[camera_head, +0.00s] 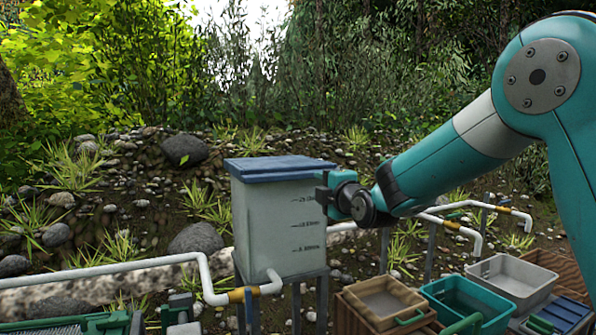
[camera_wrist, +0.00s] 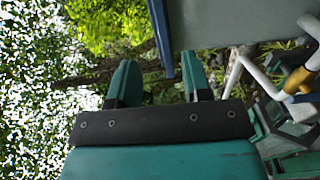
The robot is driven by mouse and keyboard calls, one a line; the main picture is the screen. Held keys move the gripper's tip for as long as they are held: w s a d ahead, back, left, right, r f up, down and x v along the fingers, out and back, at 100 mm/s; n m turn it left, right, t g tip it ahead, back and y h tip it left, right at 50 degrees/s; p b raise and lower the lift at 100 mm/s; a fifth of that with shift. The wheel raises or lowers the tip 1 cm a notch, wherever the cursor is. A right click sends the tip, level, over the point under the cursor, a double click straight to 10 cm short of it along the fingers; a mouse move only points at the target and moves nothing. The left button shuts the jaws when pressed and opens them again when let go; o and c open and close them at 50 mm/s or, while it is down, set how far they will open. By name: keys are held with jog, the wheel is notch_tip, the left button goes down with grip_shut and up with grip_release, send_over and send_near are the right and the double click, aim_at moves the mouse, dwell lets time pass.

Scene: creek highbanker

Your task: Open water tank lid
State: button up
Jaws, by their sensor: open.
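The water tank (camera_head: 278,225) is a pale grey box with level marks on its front, standing on a metal frame. Its blue lid (camera_head: 280,168) lies flat and closed on top. My gripper (camera_head: 325,195) is at the tank's right side, just below the lid's right edge in the head view. In the wrist view my gripper (camera_wrist: 160,72) is open, with two teal fingers apart and nothing held. The lid's blue edge (camera_wrist: 161,40) points down between the fingers there, with the grey tank wall (camera_wrist: 235,22) beside it. I cannot tell whether a finger touches the lid.
White pipes (camera_head: 130,268) run left from the tank and others (camera_head: 450,224) run right. Several bins, including a teal one (camera_head: 465,302) and a grey one (camera_head: 510,278), stand at the lower right. Rocks and plants cover the bank behind; the air above the lid is clear.

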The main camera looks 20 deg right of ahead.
aim_at(299, 176)
jog(key=w+p, duration=0.2)
jog(key=w, duration=0.2)
jog(key=w+a+p, duration=0.1)
jog(key=w+p, duration=0.1)
jog(key=w, duration=0.2)
jog(key=w+a+p, duration=0.1)
jog(key=w+p, duration=0.1)
jog(key=w, duration=0.2)
jog(key=shift+w+r, duration=0.15)
jog(key=shift+w, duration=0.05)
jog(key=shift+w+a+p, duration=0.2)
jog(key=shift+w+p, duration=0.3)
jog(key=shift+w, duration=0.3)
grip_shut()
